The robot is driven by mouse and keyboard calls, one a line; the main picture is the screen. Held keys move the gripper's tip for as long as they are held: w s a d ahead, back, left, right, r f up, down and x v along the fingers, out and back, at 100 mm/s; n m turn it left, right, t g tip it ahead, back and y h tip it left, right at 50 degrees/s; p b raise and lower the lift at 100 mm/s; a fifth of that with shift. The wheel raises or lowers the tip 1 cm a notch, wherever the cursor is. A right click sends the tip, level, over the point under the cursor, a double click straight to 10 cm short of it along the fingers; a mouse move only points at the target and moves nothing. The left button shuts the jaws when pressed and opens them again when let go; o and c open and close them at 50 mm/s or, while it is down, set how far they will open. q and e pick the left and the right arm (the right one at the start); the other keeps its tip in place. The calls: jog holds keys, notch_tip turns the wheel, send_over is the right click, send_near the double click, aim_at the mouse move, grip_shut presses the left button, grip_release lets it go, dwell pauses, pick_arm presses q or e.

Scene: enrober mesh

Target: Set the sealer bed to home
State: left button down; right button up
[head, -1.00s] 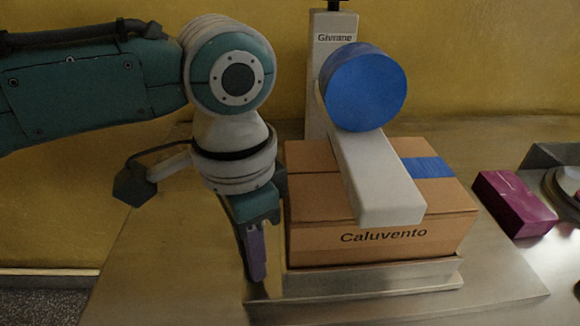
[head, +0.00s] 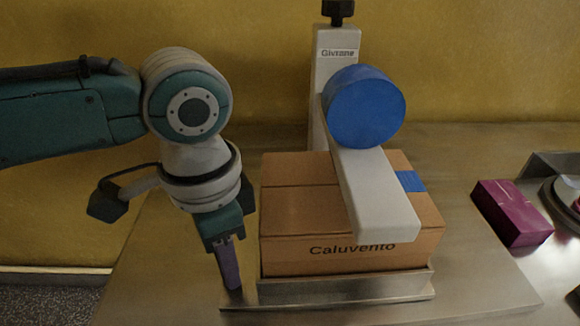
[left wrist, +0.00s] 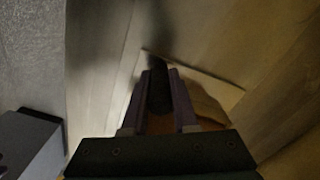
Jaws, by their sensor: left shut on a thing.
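The sealer (head: 336,85) is a pale post marked "Givrane" with a blue tape roll (head: 366,107) and a pale arm (head: 378,195) reaching over the carton. Its metal bed (head: 345,291) carries a brown carton (head: 290,220) marked "Caluvento". A blue tape strip (head: 411,181) lies on the carton's top, right of the arm. My left gripper (head: 231,280) points down at the bed's left end. In the left wrist view its purple fingers (left wrist: 160,85) are shut on a dark upright handle (left wrist: 159,98). My right gripper is not in view.
A purple box (head: 512,212) lies on the metal table (head: 490,275) at the right. A metal tray with round items is partly cut off at the right edge. A yellow wall stands behind. The table's left edge is near my left gripper.

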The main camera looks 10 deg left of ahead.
pick_arm(q)
jog(key=s+a+p, duration=0.1)
jog(key=a, duration=0.3)
jog(key=s+a+p, duration=0.1)
jog(key=a+p, duration=0.1)
jog(key=a, duration=0.3)
jog(key=s+a+p, duration=0.1)
jog(key=s+a, duration=0.1)
jog(key=a, duration=0.2)
jog(key=shift+a+p, duration=0.3)
jog(key=shift+a, duration=0.05)
jog(key=shift+s+a, duration=0.2)
jog(key=shift+a, duration=0.55)
jog(key=c, duration=0.8)
grip_release()
jog(key=shift+a, duration=0.1)
jog(key=shift+o, duration=0.6)
jog(key=shift+r, duration=0.1)
notch_tip(320, 180, up, 10)
jog(key=p, duration=0.1)
